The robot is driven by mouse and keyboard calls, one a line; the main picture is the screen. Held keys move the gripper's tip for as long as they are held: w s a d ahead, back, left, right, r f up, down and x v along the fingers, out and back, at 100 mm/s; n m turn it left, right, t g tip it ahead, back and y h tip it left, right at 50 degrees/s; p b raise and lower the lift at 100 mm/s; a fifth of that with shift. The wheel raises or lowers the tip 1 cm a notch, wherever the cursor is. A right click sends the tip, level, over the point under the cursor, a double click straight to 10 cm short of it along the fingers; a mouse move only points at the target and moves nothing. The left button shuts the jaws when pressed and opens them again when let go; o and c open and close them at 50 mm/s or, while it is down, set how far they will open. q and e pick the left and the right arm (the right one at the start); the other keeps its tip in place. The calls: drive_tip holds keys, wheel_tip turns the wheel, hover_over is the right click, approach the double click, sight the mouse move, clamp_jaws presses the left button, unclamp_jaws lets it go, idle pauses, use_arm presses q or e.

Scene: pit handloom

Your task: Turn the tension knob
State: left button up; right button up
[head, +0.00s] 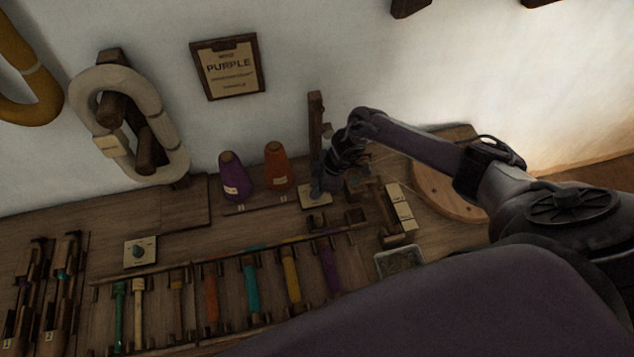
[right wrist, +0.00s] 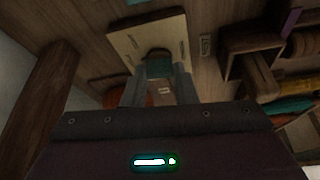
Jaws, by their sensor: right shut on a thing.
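My right gripper (head: 317,190) reaches down to a pale plate (head: 313,200) on the table beside the wooden post. In the right wrist view, the fingers (right wrist: 160,82) are shut on a small teal-and-dark knob (right wrist: 159,68) that stands on the same pale plate (right wrist: 135,43), which has marks on its face. In the head view the gripper hides most of this knob. A second pale plate with a blue-grey knob (head: 138,251) lies at the left of the table, away from the gripper. My left gripper is out of view.
A purple cone (head: 234,178) and an orange cone (head: 277,166) stand left of the gripper. The wooden post (head: 315,125) rises close behind it. A rack of coloured bobbins (head: 251,285) lies in front. A round wooden board (head: 440,190) is at the right.

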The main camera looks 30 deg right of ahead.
drive_tip(key=m+p, duration=0.2)
drive_tip(key=m+t+p, duration=0.1)
drive_tip(key=m+h+p, duration=0.1)
drive_tip(key=m+p, duration=0.1)
drive_tip(key=shift+s+a+r+m+t+p, duration=0.15)
drive_tip(key=shift+a+r+m+t+p, duration=0.05)
drive_tip(key=shift+r+m+t+p, duration=0.1)
drive_tip(key=shift+f+m+t+h+p, duration=0.1)
drive_tip(key=shift+m+t+h+p, duration=0.3)
drive_tip(key=shift+m+p, duration=0.6)
drive_tip(key=shift+f+m+h+p, duration=0.1)
drive_tip(key=shift+m+h+p, duration=0.4)
drive_tip(key=shift+m, duration=0.7)
drive_tip(key=o, duration=1)
